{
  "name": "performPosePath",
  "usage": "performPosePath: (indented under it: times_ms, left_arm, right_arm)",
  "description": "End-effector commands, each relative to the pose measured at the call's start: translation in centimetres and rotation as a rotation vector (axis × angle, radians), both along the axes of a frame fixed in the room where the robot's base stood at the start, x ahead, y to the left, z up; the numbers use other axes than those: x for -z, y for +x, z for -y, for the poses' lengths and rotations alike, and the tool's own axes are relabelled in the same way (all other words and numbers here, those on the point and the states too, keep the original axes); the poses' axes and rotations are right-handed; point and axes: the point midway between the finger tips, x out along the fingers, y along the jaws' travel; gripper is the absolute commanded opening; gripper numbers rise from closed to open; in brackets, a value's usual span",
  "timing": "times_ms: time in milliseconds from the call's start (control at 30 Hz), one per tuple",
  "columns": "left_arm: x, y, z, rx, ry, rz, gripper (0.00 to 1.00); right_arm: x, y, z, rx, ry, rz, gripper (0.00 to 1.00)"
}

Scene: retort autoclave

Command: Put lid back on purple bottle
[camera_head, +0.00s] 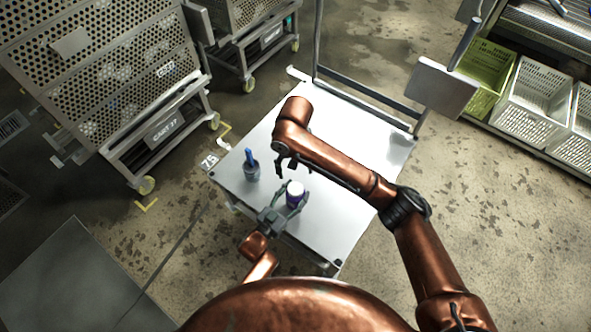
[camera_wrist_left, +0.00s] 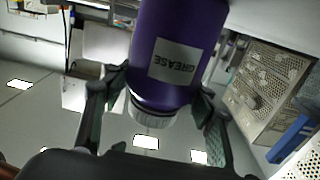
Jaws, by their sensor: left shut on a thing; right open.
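The purple bottle (camera_head: 293,201) stands near the front of the white table, with a white lid (camera_head: 296,187) on its top. My left gripper (camera_head: 291,198) is shut around the bottle's body from the front left. In the left wrist view the picture is upside down; the bottle (camera_wrist_left: 178,62) bears a GREASE label, and its white ribbed lid (camera_wrist_left: 151,115) sits on its end between the fingers (camera_wrist_left: 160,90). Whether the lid is fully seated I cannot tell. My right gripper (camera_head: 286,166) is open and empty, just behind and left of the bottle, apart from the lid.
A dark cup (camera_head: 251,173) holding a blue-handled tool stands on the table's left side. The table's right side (camera_head: 340,215) is bare. A perforated cart (camera_head: 150,130) stands at left, and crates (camera_head: 535,90) at far right. A grey panel on a post (camera_head: 441,88) rises behind the table.

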Motion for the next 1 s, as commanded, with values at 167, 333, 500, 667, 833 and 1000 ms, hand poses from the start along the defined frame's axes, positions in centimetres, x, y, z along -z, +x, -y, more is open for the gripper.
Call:
performPosePath:
  times_ms: [167,333,500,667,833,1000]
  left_arm:
    - [0.0,0.0,0.0,0.000,0.000,-0.001,0.62]
    - [0.0,0.0,0.0,0.000,0.000,0.000,0.73]
    - [0.0,0.0,0.0,0.000,0.000,0.000,0.73]
    - [0.0,-0.3,-0.2,0.000,0.001,-0.001,0.73]
    - [0.2,-2.1,-1.6,-0.001,0.002,-0.002,0.73]
    - [0.1,-5.1,-3.8,-0.001,0.001,-0.002,0.73]
  right_arm:
    - [0.0,0.0,0.0,0.000,0.001,0.000,0.61]
    - [0.0,0.0,0.0,0.000,0.001,0.000,0.61]
    - [0.0,0.0,0.0,0.000,0.001,0.000,0.61]
    - [0.0,0.0,0.0,0.000,0.001,0.000,0.61]
    - [0.0,0.0,0.0,-0.001,0.001,0.000,0.61]
    - [0.0,0.0,0.0,-0.001,0.001,0.000,0.61]
